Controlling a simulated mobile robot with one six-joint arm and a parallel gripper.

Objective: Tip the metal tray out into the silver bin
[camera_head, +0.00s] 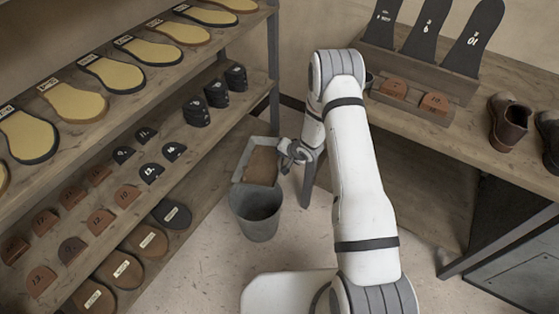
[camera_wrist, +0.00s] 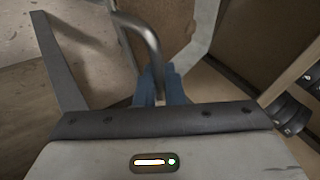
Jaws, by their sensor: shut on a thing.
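The metal tray (camera_head: 240,170) is a grey rectangular tray with brown material inside, seen just behind the silver bin in the head view. The silver bin (camera_head: 257,227) is a round, open grey bucket on the floor; its inside looks empty from here. My gripper (camera_head: 288,154) is at the tray's right side. In the wrist view its blue fingertips (camera_wrist: 160,88) are closed around a curved metal handle (camera_wrist: 147,38). I cannot tell how far the tray is off the floor or whether it is tilted.
A wooden shelf rack (camera_head: 150,90) with soles and heel pieces stands at the left. A workbench (camera_head: 480,125) with shoes and sole templates is at the right. Its leg stands close to my gripper. The pale floor (camera_head: 200,265) in front of the bin is clear.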

